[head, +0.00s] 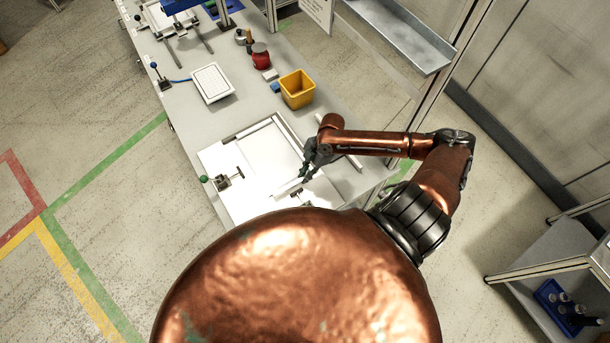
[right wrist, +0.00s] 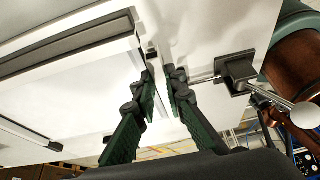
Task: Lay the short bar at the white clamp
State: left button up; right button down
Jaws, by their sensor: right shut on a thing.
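My right gripper (head: 303,176) is over the near right part of the white board (head: 245,160) on the bench. It is shut on a short pale bar (head: 288,187), which sits low over the board; I cannot tell if it touches. In the right wrist view the dark green fingers (right wrist: 163,84) are close together, and the bar is hard to tell from the white behind it. A clamp with a black body (right wrist: 238,72) and white ball knob (right wrist: 305,115) is just right of the fingers. A green-knobbed clamp (head: 222,181) is at the board's left edge. My left gripper is out of view.
A yellow bin (head: 298,89), a red round container (head: 261,56) and a white tray (head: 212,83) stand farther up the bench. A long pale bar (head: 352,161) lies right of the board, partly behind my arm. A side shelf (head: 560,250) stands at right.

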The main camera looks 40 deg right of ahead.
jog(key=shift+f, duration=0.5)
jog(key=shift+f, duration=0.3)
jog(key=c, duration=2.3)
grip_release()
jog(key=shift+s, duration=0.1)
jog(key=o, duration=0.3)
jog(key=shift+f, duration=0.15)
jog(key=shift+r, duration=0.45)
jog(key=v, duration=1.2)
jog(key=shift+b, duration=0.35)
